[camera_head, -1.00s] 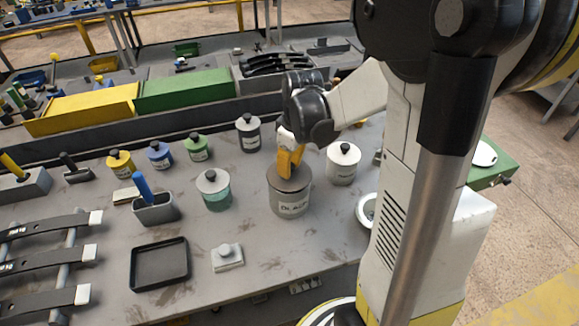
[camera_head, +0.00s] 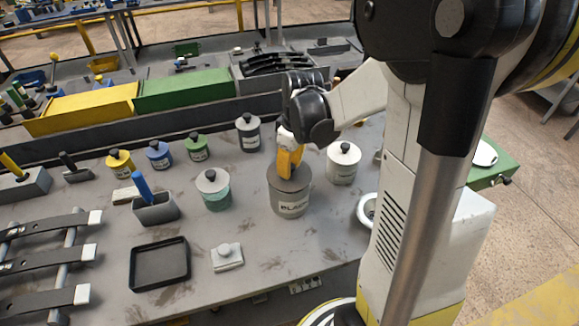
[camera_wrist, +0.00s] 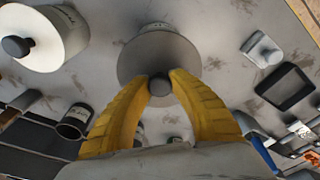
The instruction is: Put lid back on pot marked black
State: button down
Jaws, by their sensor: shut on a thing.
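The pot marked black (camera_head: 291,203) is a large grey can with a label, standing upright on the bench. Its grey lid (camera_head: 289,180) is on top of the pot in the head view, and it looks level; whether it is fully seated I cannot tell. In the wrist view the lid (camera_wrist: 158,58) shows as a disc with a dark knob. My gripper (camera_head: 288,162) is above the pot, with its yellow fingers shut on the lid's knob (camera_wrist: 159,86). The fingers hide part of the lid.
A white-lidded pot (camera_head: 343,163) stands close to the right and a teal pot (camera_head: 214,189) to the left. Smaller yellow (camera_head: 121,163), blue (camera_head: 159,154) and green (camera_head: 197,147) pots stand behind. A black tray (camera_head: 160,264) and a grey block (camera_head: 227,257) lie in front.

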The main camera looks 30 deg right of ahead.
dwell(0.3)
jog(key=c, duration=0.6)
grip_release()
jog(key=shift+r+p, duration=2.65)
jog(key=shift+r, duration=0.85)
jog(key=shift+c, duration=0.3)
grip_shut()
